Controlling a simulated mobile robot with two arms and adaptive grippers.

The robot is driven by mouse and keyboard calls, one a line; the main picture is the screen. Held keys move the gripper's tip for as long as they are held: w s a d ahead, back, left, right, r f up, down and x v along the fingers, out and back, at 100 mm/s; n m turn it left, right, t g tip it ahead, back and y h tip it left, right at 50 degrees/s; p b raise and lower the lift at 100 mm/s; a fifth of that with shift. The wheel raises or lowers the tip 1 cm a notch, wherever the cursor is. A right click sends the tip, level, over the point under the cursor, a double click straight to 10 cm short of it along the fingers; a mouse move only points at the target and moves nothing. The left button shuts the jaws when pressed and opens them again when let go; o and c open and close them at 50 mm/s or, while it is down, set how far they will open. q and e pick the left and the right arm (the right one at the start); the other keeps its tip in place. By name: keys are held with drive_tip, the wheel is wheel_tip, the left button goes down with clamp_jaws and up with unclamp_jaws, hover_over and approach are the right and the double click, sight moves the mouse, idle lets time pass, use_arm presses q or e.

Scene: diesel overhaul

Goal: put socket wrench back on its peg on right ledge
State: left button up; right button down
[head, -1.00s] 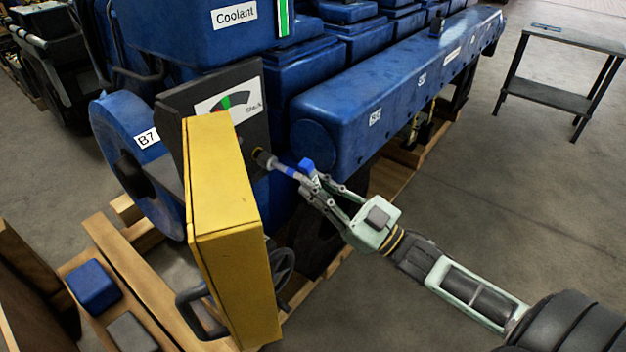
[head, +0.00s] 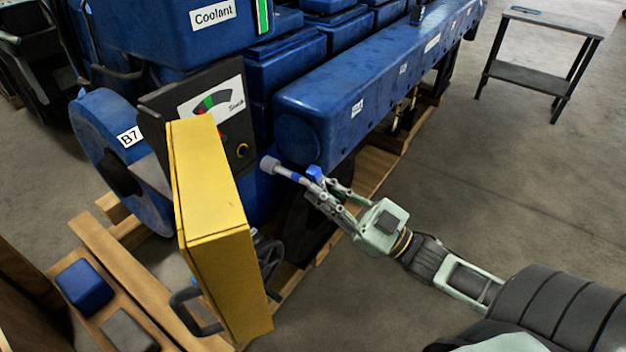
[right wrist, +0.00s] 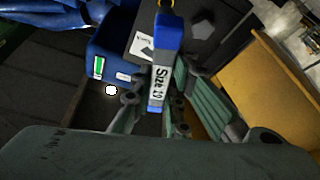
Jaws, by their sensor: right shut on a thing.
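The socket wrench (head: 291,176) is a grey tool with a round socket end and blue parts. My right gripper (head: 325,187) is shut on it, and the socket end points left, towards the black gauge panel. I cannot make out the peg or the right ledge for certain. My left gripper is not in view.
A yellow box or door (head: 208,205) stands left of the wrench, close to the gauge panel (head: 160,105). The blue engine cylinder (head: 385,90) runs behind the gripper. A dark side table (head: 540,75) stands far right.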

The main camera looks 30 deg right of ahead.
drive_tip(key=s, duration=0.1)
drive_tip(key=s+d+p, duration=0.1)
drive_tip(key=s, duration=0.1)
drive_tip(key=shift+r, duration=0.15)
